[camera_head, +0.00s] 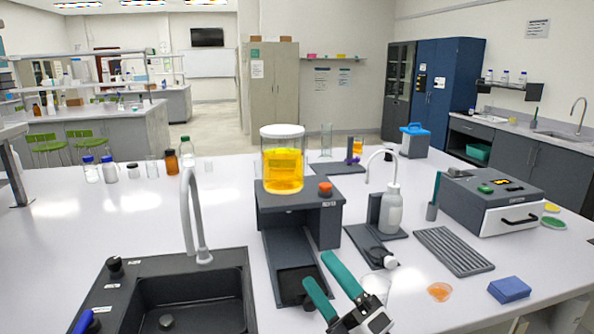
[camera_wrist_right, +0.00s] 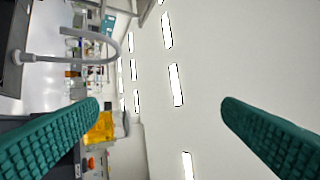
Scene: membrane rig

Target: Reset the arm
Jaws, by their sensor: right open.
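My right gripper (camera_head: 318,270) has two green fingers spread apart with nothing between them. It is raised at the front of the table, and in the head view it overlaps the front of the dark rig. In the right wrist view the open gripper (camera_wrist_right: 161,104) points toward the ceiling lights. The dark rig (camera_head: 299,205) carries a clear jar of yellow liquid (camera_head: 283,170) and an orange knob (camera_head: 325,188). The jar also shows beside the left finger in the right wrist view (camera_wrist_right: 103,128). My left gripper is not in view.
A black sink (camera_head: 195,295) with a tall grey faucet (camera_head: 187,205) lies to the left. A wash bottle (camera_head: 393,210), a grey ridged tray (camera_head: 453,250), a drawer instrument (camera_head: 492,200) and a blue block (camera_head: 509,289) stand to the right. White tabletop is clear at the left.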

